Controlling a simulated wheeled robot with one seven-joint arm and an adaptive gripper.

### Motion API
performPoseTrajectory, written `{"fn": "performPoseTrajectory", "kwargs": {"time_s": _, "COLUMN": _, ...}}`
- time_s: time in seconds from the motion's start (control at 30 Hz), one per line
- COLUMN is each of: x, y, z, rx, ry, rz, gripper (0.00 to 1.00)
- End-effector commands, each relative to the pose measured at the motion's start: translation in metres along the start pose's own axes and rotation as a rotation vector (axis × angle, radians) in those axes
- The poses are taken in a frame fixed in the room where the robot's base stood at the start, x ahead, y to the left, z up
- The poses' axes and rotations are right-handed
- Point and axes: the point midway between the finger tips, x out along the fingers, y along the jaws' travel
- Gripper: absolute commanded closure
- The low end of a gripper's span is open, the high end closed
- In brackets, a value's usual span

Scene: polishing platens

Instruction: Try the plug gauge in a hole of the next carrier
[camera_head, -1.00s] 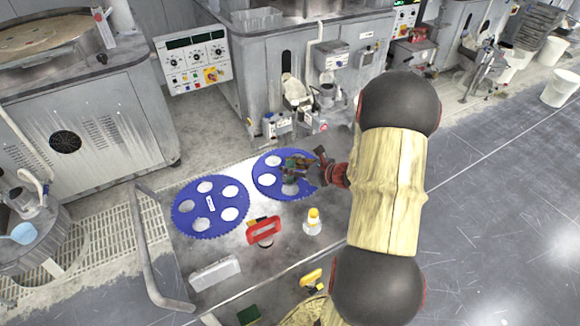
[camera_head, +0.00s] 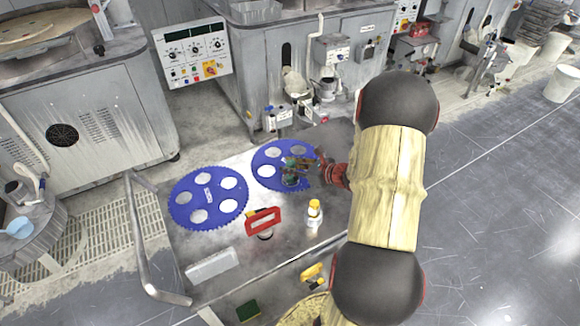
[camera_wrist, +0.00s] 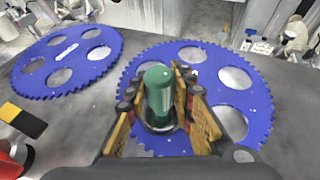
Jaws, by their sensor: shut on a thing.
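The plug gauge shows its green cylindrical handle (camera_wrist: 159,92) in the wrist view, upright between the fingers. My gripper (camera_wrist: 160,100) is shut on it. In the head view my gripper (camera_head: 296,168) is over the near right part of the right blue carrier (camera_head: 268,176), with the green handle (camera_head: 291,181) just visible. The gauge stands at a hole of this toothed carrier, which also shows in the wrist view (camera_wrist: 259,97). The left blue carrier (camera_head: 190,186) lies flat, apart from my gripper.
A red-framed tool (camera_head: 263,221) and a yellow-capped bottle (camera_head: 314,214) stand on the metal table (camera_head: 235,238). A pale block (camera_head: 212,264) lies near the front edge. A bent rail (camera_head: 136,245) runs along the left side. Machines stand behind.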

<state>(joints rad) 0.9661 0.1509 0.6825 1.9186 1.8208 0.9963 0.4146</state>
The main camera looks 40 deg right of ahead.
Motion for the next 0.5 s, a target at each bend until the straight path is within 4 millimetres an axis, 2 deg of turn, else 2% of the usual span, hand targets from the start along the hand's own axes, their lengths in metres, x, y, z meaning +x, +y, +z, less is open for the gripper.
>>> {"fn": "performPoseTrajectory", "kwargs": {"time_s": 0.5, "x": 0.002, "y": -0.0007, "z": -0.0032, "rx": -0.002, "ry": -0.002, "rz": -0.001, "gripper": 1.0}}
